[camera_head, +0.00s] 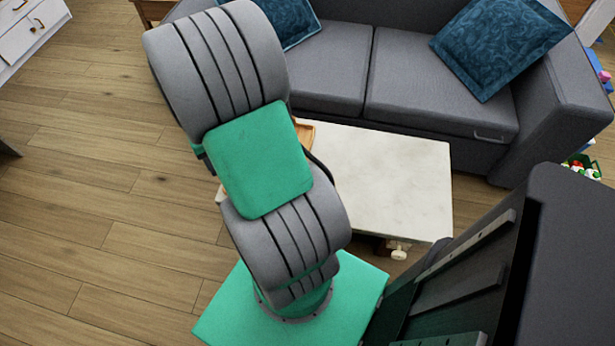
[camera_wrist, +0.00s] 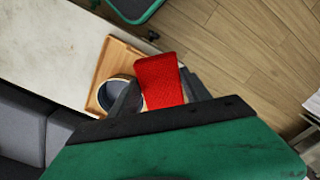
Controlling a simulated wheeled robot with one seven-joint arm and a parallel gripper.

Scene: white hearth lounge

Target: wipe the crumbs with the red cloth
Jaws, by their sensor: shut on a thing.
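The red cloth (camera_wrist: 158,78) shows in the wrist view, right in front of my gripper (camera_wrist: 162,90). My gripper is shut on the cloth. The cloth is beside the wooden tray (camera_wrist: 117,56) and the dark round bowl (camera_wrist: 106,97) and covers part of the view behind it. I cannot tell how high it is above what lies below. No crumbs can be made out in either view. In the head view my arm hides the gripper and the cloth.
The pale low table (camera_head: 390,170) stands in front of the grey sofa (camera_head: 320,75); its top also shows in the wrist view (camera_wrist: 50,45). A tray corner (camera_head: 305,131) shows beside my arm. Wooden floor (camera_head: 80,200) lies open on the left.

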